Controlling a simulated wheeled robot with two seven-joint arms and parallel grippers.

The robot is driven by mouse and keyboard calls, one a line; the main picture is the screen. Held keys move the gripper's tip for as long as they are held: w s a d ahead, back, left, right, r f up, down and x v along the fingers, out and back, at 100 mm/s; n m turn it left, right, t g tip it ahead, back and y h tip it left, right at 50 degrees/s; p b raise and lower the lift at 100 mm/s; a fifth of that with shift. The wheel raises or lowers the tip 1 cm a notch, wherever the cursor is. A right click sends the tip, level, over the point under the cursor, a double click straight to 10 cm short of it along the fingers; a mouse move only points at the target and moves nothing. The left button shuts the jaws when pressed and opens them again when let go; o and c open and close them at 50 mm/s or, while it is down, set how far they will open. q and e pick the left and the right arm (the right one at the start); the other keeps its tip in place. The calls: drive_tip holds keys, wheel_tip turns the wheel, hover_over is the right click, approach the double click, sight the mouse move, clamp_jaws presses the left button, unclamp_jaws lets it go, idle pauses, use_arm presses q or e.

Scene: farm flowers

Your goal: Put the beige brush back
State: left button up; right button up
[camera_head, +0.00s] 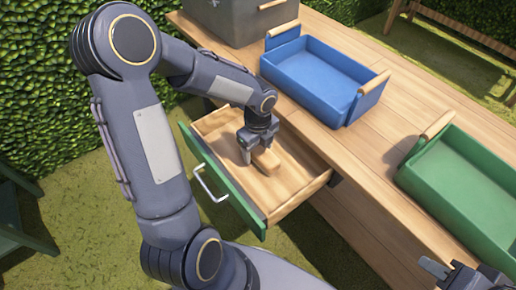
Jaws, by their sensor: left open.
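The beige brush (266,161) lies in the open wooden drawer (299,189) with a green front. My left gripper (256,153) is inside the drawer area, pointing down with its fingers apart, right at the brush. I cannot tell whether the fingers touch it, and part of the brush is hidden behind the gripper. My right gripper (445,272) is at the bottom right corner, partly cut off by the picture edge. Its jaw state is unclear.
A blue tray (356,98) with wooden handles and a green tray (410,178) stand on the wooden table (365,165). A grey box (231,22) is at the table's back left. The drawer's metal handle (207,187) sticks out at the front.

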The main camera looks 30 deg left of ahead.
sight(256, 149)
use_arm(q)
drive_tip(key=r+p, duration=0.1)
drive_tip(key=r, duration=0.1)
drive_tip(key=r+p, duration=0.1)
drive_tip(key=r, duration=0.2)
drive_tip(key=r+p, duration=0.2)
drive_tip(key=shift+s+a+r, duration=0.15)
drive_tip(key=shift+s+r, duration=0.2)
drive_tip(key=s+d+r+n+t+h, duration=0.2)
drive_tip(key=s+r+n, duration=0.3)
drive_tip(key=s+n, duration=0.3)
drive_tip(key=s+d+r+n+t+h, duration=0.1)
drive_tip(key=s+r+n, duration=0.5)
drive_tip(key=n, duration=0.9)
drive_tip(key=shift+s+d+n+t+h, duration=0.4)
drive_tip(key=shift+s+d+t, duration=0.2)
drive_tip(key=shift+s+t, duration=0.6)
drive_tip(key=shift+w, duration=0.1)
